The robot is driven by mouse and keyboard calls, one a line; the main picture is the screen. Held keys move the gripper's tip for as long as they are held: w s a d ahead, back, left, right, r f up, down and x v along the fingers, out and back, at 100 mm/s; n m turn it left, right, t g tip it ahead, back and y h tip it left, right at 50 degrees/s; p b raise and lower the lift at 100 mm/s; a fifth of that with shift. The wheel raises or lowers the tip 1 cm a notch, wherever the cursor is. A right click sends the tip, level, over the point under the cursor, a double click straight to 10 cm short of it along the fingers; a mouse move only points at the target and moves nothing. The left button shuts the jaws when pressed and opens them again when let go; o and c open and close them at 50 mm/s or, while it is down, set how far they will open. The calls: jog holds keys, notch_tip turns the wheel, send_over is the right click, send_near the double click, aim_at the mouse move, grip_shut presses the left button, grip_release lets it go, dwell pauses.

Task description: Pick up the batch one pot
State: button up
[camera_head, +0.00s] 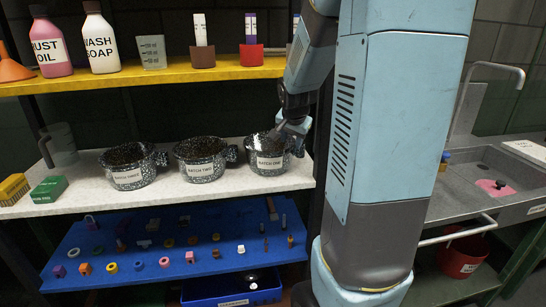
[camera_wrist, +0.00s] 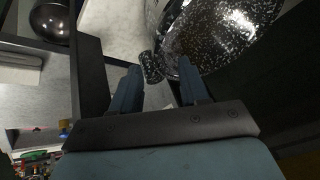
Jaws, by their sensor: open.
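The batch one pot (camera_head: 266,164) is a black-and-white speckled pot with a white label, at the right end of the white middle shelf (camera_head: 80,195). Its rounded side fills the top of the wrist view (camera_wrist: 225,35), with a speckled handle (camera_wrist: 150,67) beside it. My gripper (camera_head: 291,128) is at the pot's right rear side, near the handle. In the wrist view my gripper (camera_wrist: 159,64) is open, with the handle between or just beyond its fingertips. I cannot tell whether a finger touches it. The handle is partly hidden by my gripper in the head view.
The batch two pot (camera_head: 203,169) stands close on the left, with the batch three pot (camera_head: 128,179) beyond. A yellow shelf (camera_head: 150,77) with bottles runs above. A blue pegboard (camera_head: 150,225) with small parts lies below. A sink (camera_head: 495,185) is at right.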

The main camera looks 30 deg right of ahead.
aim_at(292, 146)
jog(key=x, duration=0.3)
jog(key=shift+s+d+f, duration=0.1)
jog(key=shift+d, duration=0.2)
jog(key=shift+x, duration=0.85)
jog(key=shift+c, duration=0.2)
grip_shut()
dwell(0.4)
